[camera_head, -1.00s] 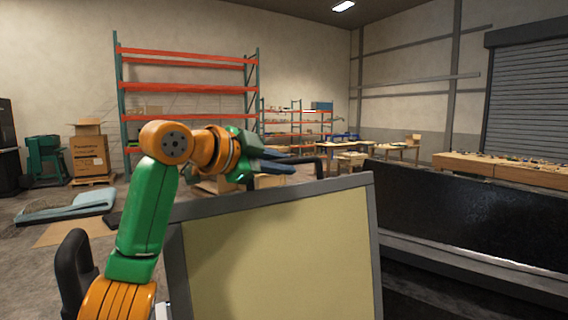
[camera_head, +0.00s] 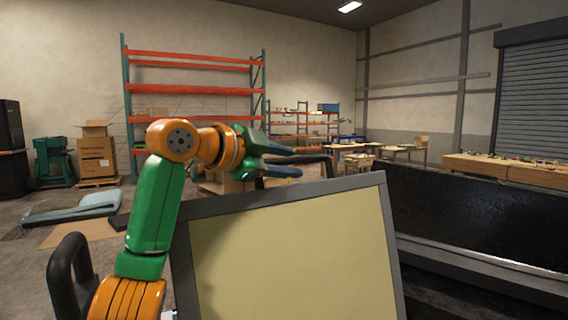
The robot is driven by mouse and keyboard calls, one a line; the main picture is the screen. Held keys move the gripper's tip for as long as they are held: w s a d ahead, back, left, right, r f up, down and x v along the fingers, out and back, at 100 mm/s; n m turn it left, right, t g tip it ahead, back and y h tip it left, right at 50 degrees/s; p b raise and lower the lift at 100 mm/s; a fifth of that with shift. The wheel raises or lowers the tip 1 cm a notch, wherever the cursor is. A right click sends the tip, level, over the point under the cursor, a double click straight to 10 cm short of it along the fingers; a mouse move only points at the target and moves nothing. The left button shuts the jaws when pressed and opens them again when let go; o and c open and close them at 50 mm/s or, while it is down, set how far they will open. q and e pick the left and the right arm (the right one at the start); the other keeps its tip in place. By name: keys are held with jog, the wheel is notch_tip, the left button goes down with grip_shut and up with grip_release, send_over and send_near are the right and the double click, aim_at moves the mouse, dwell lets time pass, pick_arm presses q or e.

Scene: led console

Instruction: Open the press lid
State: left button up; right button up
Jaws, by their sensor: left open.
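A framed panel (camera_head: 295,260) with a grey rim and a plain yellowish face stands tilted up in front of me; I take it to be the press lid, but cannot be sure. A black bar handle (camera_head: 328,166) shows behind its top edge. My left gripper (camera_head: 298,162) is above and behind the panel's top edge, its dark blue fingers apart and pointing right, near the black bar. No object shows between the fingers. Whether they touch the bar cannot be told. My right gripper is not in view.
A black curved handle (camera_head: 70,275) stands at the lower left, beside my left arm. A dark, glossy box-like unit (camera_head: 480,215) fills the right. Orange shelves (camera_head: 190,90), cardboard boxes (camera_head: 97,157) and workbenches (camera_head: 515,170) are far behind.

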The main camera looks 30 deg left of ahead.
pick_arm(q)
jog(key=shift+w+a+f, duration=0.3)
jog(key=shift+a+f, duration=0.05)
jog(key=shift+a, duration=0.15)
jog(key=shift+s, duration=0.25)
jog(key=b+v, duration=0.2)
jog(key=v, duration=0.4)
jog(key=shift+s+r, duration=0.1)
jog(key=shift+s+a, duration=0.15)
jog(key=shift+s, duration=0.05)
